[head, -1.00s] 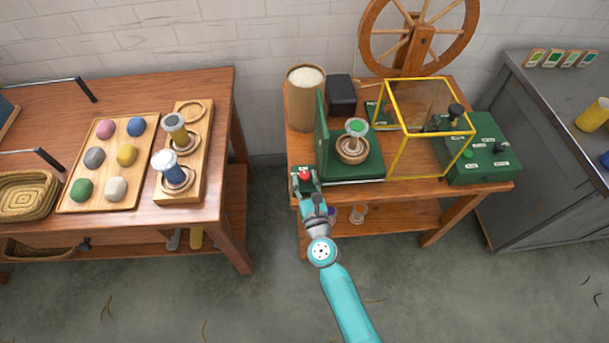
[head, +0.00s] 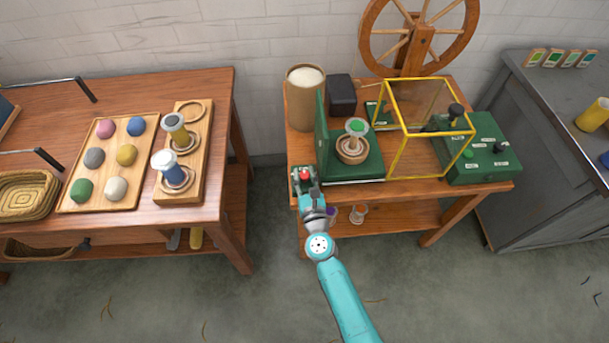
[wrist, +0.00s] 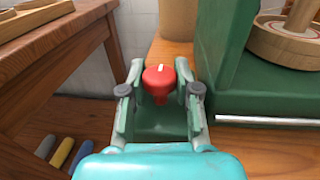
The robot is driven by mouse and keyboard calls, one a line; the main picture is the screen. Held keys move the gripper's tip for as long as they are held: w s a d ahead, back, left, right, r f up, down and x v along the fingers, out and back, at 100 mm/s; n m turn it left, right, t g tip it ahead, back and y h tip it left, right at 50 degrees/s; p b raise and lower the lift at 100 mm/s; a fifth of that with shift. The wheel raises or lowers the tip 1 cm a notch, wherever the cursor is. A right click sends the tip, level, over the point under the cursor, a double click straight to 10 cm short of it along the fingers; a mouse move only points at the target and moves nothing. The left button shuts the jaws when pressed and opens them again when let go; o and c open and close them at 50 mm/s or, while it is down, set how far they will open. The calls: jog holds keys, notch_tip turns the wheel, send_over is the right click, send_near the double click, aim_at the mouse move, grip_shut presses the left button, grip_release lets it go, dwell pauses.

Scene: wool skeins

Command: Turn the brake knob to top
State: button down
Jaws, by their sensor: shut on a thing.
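The brake knob is a red round knob (head: 305,174) at the front left corner of the right-hand wooden bench. In the wrist view the red knob (wrist: 159,84) shows a short white mark on its top, pointing roughly away from me. My gripper (head: 306,178) reaches it from the front, and its fingers (wrist: 160,88) are closed on the knob, one on each side. The knob's base and any position labels around it are mostly hidden by the fingers.
A green machine (head: 352,168) with an upright panel stands just right of the knob. A yellow-framed guard (head: 388,130) and a green control box (head: 478,172) are further right. A gap separates this bench from the left table (head: 215,140).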

jog(key=shift+m+h, duration=0.3)
jog(key=shift+h, duration=0.2)
jog(key=m+h, duration=0.2)
jog(key=h, duration=0.2)
jog(key=m+g+h, duration=0.1)
jog(key=m+h, duration=0.2)
jog(key=h, duration=0.1)
jog(key=shift+w+a+r, duration=0.1)
jog(key=shift+a, duration=0.05)
jog(key=m+g+h, duration=0.2)
jog(key=m+h, duration=0.1)
jog(key=m+g+h, duration=0.3)
jog(key=h, duration=0.1)
jog(key=shift+h, duration=0.3)
jog(key=c, duration=1.1)
grip_release()
jog(key=v, duration=1.1)
jog(key=shift+s+a, duration=0.25)
jog(key=shift+a, duration=0.05)
